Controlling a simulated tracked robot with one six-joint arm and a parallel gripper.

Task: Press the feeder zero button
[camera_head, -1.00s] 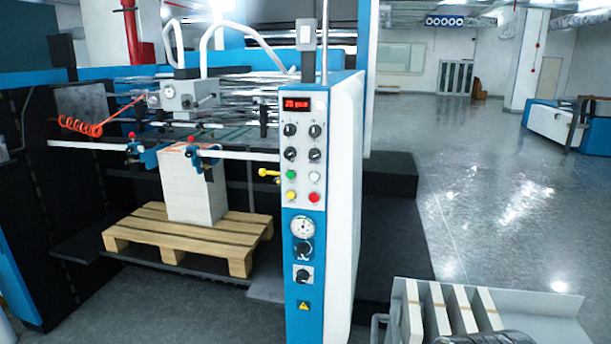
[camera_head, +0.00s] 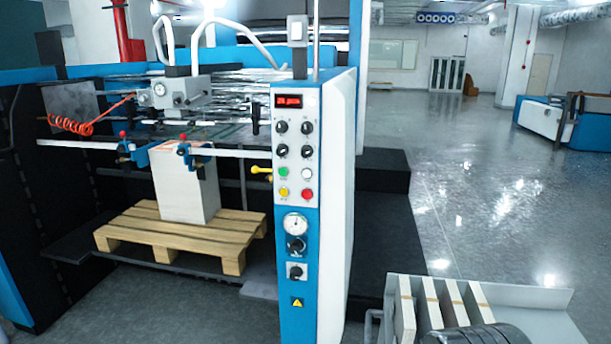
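The feeder's control panel (camera_head: 297,215) is the blue and white front of an upright column in the middle of the camera_head view. It carries a red-lit display (camera_head: 288,101), several black knobs, and four push buttons: green (camera_head: 283,172), white (camera_head: 307,173), yellow (camera_head: 283,192) and red (camera_head: 307,194). The button labels are too small to read, so I cannot tell which one is the feeder zero button. Nothing touches or covers the buttons. My gripper is not in view.
A paper stack (camera_head: 187,190) stands on a wooden pallet (camera_head: 150,232) left of the column. A tray (camera_head: 540,297) with several upright pale boards is at the lower right, beside a dark rounded part of mine. Open floor (camera_head: 470,200) lies to the right.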

